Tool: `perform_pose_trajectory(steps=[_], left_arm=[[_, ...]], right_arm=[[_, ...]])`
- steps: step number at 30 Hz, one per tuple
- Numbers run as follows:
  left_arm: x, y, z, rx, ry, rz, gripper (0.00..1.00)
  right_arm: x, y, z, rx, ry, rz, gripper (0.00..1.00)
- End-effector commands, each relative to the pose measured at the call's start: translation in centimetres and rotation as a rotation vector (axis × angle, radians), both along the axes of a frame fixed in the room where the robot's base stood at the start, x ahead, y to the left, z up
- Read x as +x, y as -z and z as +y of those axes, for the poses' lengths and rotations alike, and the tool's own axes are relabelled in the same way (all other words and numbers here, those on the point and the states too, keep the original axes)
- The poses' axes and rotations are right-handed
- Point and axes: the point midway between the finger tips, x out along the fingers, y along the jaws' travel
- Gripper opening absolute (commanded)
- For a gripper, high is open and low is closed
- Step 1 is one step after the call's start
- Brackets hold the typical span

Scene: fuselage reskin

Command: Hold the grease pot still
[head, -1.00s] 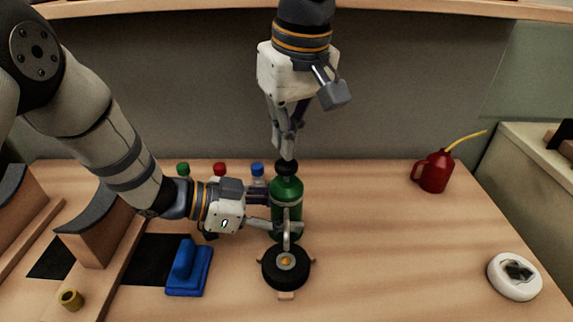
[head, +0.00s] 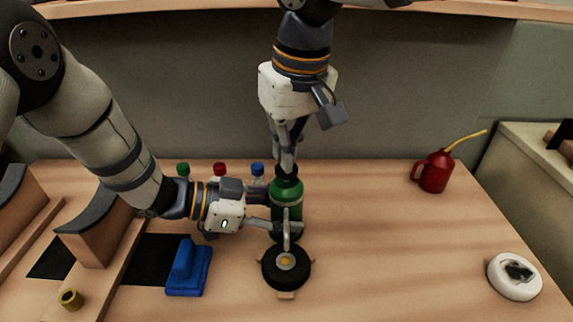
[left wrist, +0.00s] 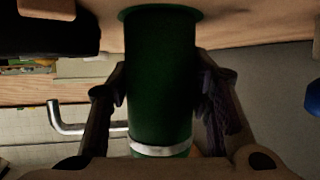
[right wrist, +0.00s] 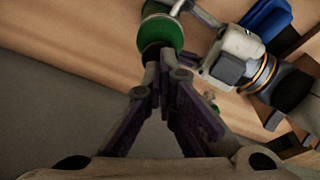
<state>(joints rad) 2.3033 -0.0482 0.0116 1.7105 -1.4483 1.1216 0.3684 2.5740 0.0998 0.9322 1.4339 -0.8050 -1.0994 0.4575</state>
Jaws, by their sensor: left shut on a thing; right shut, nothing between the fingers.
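The grease pot (head: 286,193) is a green upright cylinder with a black knob (head: 286,171) on top and a bent silver tube at its front. My left gripper (head: 272,212) is shut around the pot's body from the left. In the left wrist view the green body (left wrist: 160,75) stands between the two fingers, above a pale band. My right gripper (head: 285,163) points down from above, shut and empty, its fingertips at the knob. In the right wrist view the fingertips (right wrist: 162,62) meet at the black knob, seemingly touching it, and partly hide it.
A black round part (head: 286,268) with a brass centre sits just in front of the pot. A blue block (head: 189,268) lies left of it. Several capped bottles stand behind my left gripper. A red oil can (head: 433,173) and a white round dish (head: 515,277) are right; the table between is clear.

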Motion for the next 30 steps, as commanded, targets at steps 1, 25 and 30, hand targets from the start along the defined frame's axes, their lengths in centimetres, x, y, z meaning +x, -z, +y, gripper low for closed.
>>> perform_pose_trajectory(steps=[1, 25, 30], left_arm=[[0.0, 0.0, 0.0, 0.0, 0.0, 0.001, 0.0], [0.0, 0.0, 0.0, 0.0, 0.0, 0.001, 0.0], [0.0, 0.0, 0.0, 0.0, 0.0, 0.001, 0.0]], right_arm=[[0.0, 0.2, 0.0, -0.001, 0.0, 0.003, 0.0], [0.0, -2.3, 0.0, -0.002, 0.0, 0.001, 0.0], [0.0, -2.3, 0.0, -0.001, 0.0, 0.0, 0.0]])
